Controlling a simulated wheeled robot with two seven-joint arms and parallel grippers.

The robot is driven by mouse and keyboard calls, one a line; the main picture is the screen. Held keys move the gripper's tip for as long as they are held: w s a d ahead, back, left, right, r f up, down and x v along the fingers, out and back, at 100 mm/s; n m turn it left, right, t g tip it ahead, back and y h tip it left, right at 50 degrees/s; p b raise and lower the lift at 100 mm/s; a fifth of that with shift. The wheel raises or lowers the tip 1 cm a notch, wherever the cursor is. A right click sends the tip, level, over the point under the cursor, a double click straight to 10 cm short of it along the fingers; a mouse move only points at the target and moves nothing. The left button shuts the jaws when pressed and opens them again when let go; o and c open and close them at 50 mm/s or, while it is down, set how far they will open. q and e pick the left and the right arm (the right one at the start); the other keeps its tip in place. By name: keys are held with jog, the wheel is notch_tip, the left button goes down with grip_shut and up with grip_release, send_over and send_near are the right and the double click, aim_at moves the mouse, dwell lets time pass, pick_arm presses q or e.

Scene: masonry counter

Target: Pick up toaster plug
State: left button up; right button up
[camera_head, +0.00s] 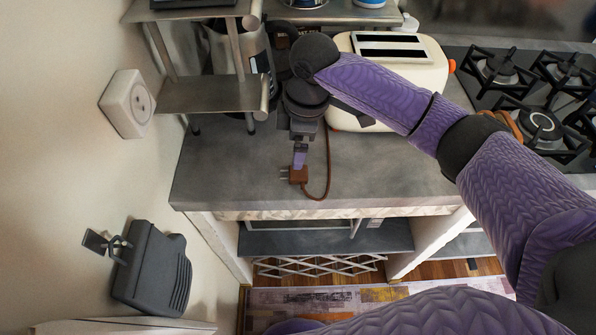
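The toaster plug (298,175) is brown with prongs pointing left. It is at the front part of the grey counter (235,165), and its brown cord (328,165) loops right and up towards the cream toaster (435,72). My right gripper (300,163) reaches down from above, with its purple finger tip at the upper edge of the plug. The fingers overlap in this view, so I cannot tell whether they grip the plug or only touch it. My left gripper is out of view.
A white wall socket (130,103) is on the left wall. A metal shelf rack (205,94) and a steel kettle (220,48) stand at the back left. A gas stove (535,125) is on the right. The counter left of the plug is clear.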

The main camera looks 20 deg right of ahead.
aim_at(294, 172)
jog(key=shift+w+d+f, duration=0.1)
jog(key=shift+d, duration=0.2)
jog(key=f+b, duration=0.1)
jog(key=f, duration=0.2)
jog(key=f+b, duration=0.1)
jog(key=f, duration=0.1)
jog(key=a+f+b, duration=0.1)
jog(key=f, duration=0.2)
jog(key=shift+w+f, duration=0.1)
jog(key=shift+f, duration=0.55)
jog(key=shift+a, duration=0.1)
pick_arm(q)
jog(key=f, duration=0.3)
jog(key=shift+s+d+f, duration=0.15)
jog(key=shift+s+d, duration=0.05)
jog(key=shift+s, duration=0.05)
pick_arm(e)
grip_shut()
